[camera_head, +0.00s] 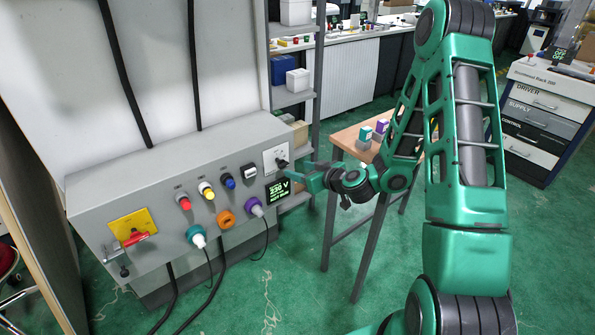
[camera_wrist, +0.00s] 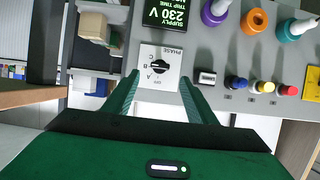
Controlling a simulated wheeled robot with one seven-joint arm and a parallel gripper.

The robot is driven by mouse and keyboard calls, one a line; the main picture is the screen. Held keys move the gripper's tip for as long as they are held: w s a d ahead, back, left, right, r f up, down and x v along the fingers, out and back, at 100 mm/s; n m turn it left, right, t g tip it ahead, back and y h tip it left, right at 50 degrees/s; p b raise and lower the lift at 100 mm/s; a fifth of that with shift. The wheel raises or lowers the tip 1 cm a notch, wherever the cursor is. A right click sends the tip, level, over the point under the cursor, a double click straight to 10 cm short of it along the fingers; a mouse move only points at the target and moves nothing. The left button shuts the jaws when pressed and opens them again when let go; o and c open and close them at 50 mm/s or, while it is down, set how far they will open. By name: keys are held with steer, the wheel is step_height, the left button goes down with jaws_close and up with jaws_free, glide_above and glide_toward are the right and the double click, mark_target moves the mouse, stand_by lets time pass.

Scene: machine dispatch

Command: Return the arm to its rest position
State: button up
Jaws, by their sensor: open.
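My green arm reaches from the right side of the head view toward the grey control panel (camera_head: 160,190). My gripper (camera_head: 304,174) is in front of the panel's right end, close to the white phase selector plate (camera_head: 272,155) with its black knob. In the wrist view my gripper (camera_wrist: 160,80) is open, with one green finger on each side of the selector plate (camera_wrist: 150,82). The black knob (camera_wrist: 160,67) lies between the fingers in the picture, and nothing is gripped. Whether the fingers touch the panel I cannot tell.
The panel carries a 230 V display (camera_head: 278,189), coloured buttons, plugs with hanging cables and a red-handled switch (camera_head: 135,238). A wooden table (camera_head: 349,138) with small items stands beside my arm. Shelves (camera_head: 292,98) stand behind. Green floor in front is mostly clear.

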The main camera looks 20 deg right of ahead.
stand_by(0.3)
steer(key=s+d+r+m+g+h, duration=0.1)
steer(key=s+d+r+m+g, duration=0.2)
steer(key=s, duration=1.1)
steer(key=s+d+r+m+g+h, duration=0.1)
steer(key=s+d+r+m+g, duration=0.2)
steer(key=s, duration=1.1)
steer(key=s+d+r+m+g+h, duration=0.2)
steer(key=s+d+r+m+g, duration=0.2)
steer(key=s, duration=0.9)
steer(key=d+r+g, duration=0.3)
steer(key=d+r, duration=0.1)
steer(key=r, duration=0.1)
steer(key=shift+s+r, duration=0.4)
steer(key=shift+w+f, duration=0.25)
steer(key=shift+w, duration=0.4)
